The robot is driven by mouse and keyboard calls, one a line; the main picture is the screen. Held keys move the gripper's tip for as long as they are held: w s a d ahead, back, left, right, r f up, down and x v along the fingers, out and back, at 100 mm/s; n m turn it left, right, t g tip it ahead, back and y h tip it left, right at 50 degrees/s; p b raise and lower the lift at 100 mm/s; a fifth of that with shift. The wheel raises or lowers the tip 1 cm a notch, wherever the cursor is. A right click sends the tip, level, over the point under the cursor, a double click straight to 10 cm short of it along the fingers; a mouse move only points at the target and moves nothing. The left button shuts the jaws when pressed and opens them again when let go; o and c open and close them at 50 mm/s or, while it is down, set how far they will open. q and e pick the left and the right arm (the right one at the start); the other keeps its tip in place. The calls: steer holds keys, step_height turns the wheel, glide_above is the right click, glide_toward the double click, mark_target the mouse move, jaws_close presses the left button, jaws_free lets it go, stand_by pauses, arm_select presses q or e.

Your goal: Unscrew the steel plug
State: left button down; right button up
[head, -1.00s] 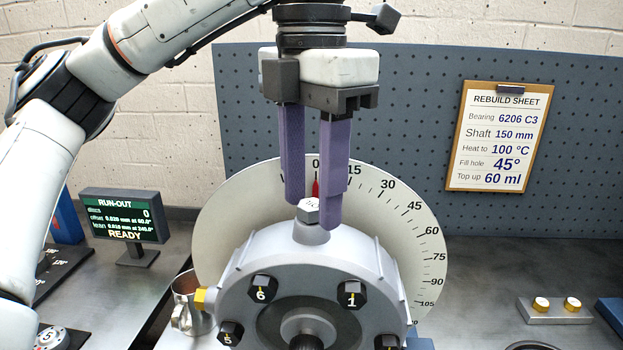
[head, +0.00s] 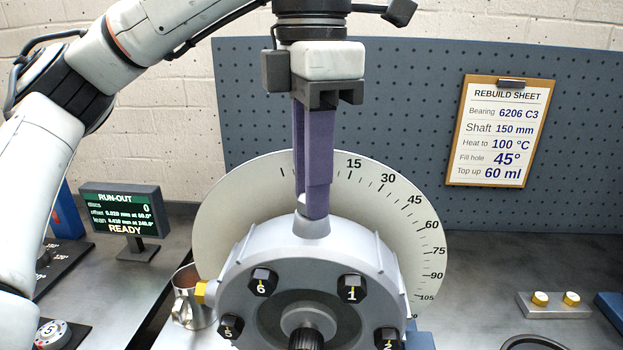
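The steel plug (head: 301,203) sits in the boss on top of the round grey housing (head: 335,250). Only a pale sliver of it shows at the left of the purple fingers. My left gripper (head: 310,204) points straight down over the boss, its fingers on either side of the plug. One finger stands in front of the other, so the near one hides most of the plug and the contact. It looks shut on the plug. I cannot tell whether the plug has risen. My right gripper is out of view.
A pale round dial (head: 420,215) stands close behind the housing. A metal jug (head: 187,310) is at its left, by a yellow fitting. The run-out display (head: 124,213) stands further left. A small block with two brass knobs (head: 553,306) is at right; bench around it is largely clear.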

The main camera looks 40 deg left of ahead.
arm_select(q)
steer(key=n, duration=1.4)
steer(key=shift+r, duration=0.1)
steer(key=n, duration=0.4)
steer(key=n, duration=0.3)
steer(key=shift+n, duration=0.3)
steer(key=n, duration=0.6)
steer(key=shift+b, duration=0.4)
steer(key=shift+r, duration=0.1)
steer(key=shift+r, duration=0.2)
steer(key=shift+r+p, duration=0.4)
steer(key=shift+r, duration=0.3)
